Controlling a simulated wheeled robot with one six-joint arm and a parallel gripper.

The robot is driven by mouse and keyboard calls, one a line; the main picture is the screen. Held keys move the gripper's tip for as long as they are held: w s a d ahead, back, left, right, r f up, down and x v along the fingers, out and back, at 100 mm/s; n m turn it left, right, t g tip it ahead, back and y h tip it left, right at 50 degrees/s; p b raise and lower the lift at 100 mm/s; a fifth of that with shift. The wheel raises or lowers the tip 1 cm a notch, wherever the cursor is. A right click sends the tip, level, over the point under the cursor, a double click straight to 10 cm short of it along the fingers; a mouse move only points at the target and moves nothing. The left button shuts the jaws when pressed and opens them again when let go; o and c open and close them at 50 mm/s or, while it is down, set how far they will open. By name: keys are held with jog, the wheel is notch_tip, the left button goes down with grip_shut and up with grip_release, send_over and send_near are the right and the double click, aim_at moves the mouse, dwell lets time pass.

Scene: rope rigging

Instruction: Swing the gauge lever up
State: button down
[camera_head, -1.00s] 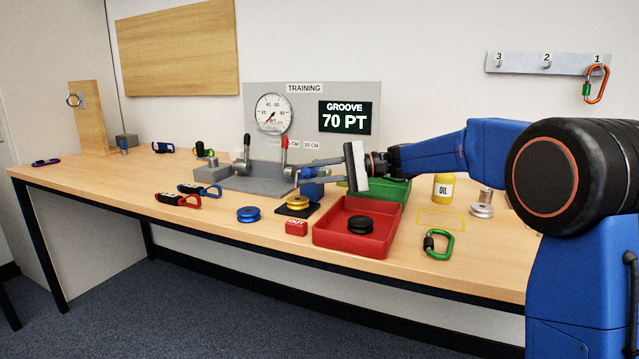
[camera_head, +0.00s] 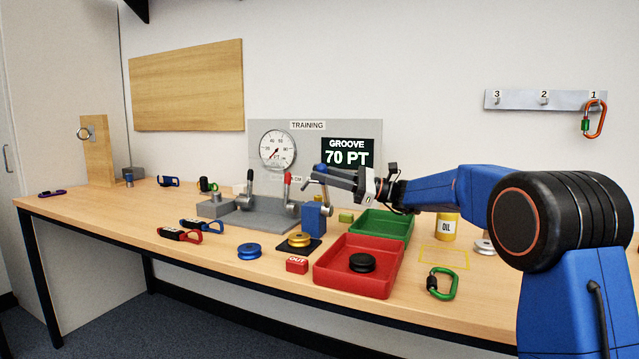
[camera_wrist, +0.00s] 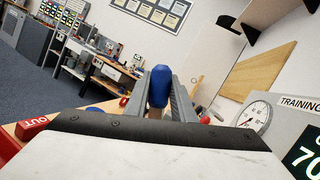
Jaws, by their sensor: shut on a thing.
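The lever with a blue grip (camera_head: 321,169) is at the right of the grey gauge stand, by a blue block (camera_head: 312,216). It stands roughly upright in the head view, partly hidden by my fingers. My gripper (camera_head: 318,174) is shut on the blue grip from the right. In the wrist view the blue grip (camera_wrist: 160,86) sits between the two grey fingers of my gripper (camera_wrist: 168,95). The round gauge (camera_head: 277,150) is on the panel behind, beside a display reading GROOVE 70 PT (camera_head: 347,153).
A red-knobbed lever (camera_head: 287,180) and a black-knobbed lever (camera_head: 249,177) stand left of the held one. A green tray (camera_head: 402,218) and a red tray (camera_head: 345,285) lie to its right and front. Pulleys and carabiners are spread over the bench.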

aim_at(327, 187)
jog(key=shift+w+d+r+m+t+y, duration=0.15)
jog(key=shift+w+m+t, duration=0.1)
jog(key=shift+w+m, duration=0.25)
jog(key=shift+w+d+m+t+y, duration=0.1)
jog(key=shift+w+d+m+t, duration=0.1)
jog(key=shift+w+m+t, duration=0.25)
jog(key=shift+w+d+r+m+t+y, duration=0.15)
jog(key=shift+w+m, duration=0.15)
jog(key=shift+m, duration=0.35)
jog(key=c, duration=1.5)
grip_release()
jog(key=shift+w, duration=0.1)
notch_tip(327, 187, up, 10)
